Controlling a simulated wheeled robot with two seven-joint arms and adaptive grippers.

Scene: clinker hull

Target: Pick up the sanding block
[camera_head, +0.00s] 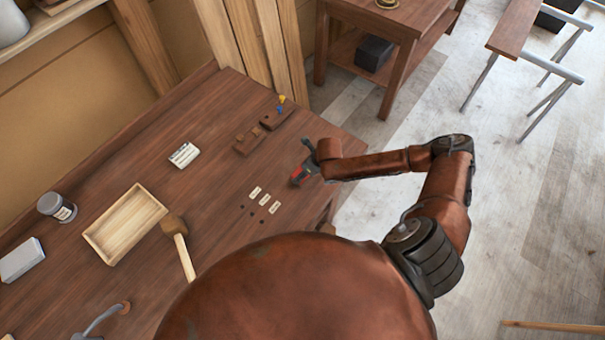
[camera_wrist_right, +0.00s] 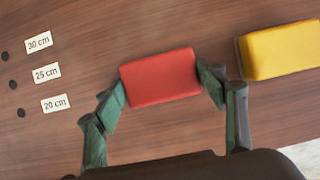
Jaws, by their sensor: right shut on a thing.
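A red block (camera_wrist_right: 160,77) with rounded edges lies between the fingers of my right gripper (camera_wrist_right: 161,88) in the right wrist view. One green-padded finger touches each short end, so the gripper is shut on it. In the head view the red block (camera_head: 296,176) shows at the tip of my right gripper (camera_head: 305,168), over the right part of the bench. A yellow block (camera_wrist_right: 280,50) sits to the right of the red one in the wrist view, apart from the fingers. I cannot tell whether the red block touches the bench. My left gripper is not in view.
Paper labels (camera_wrist_right: 46,73) with dark holes lie left of the gripper. The bench's right edge is near.

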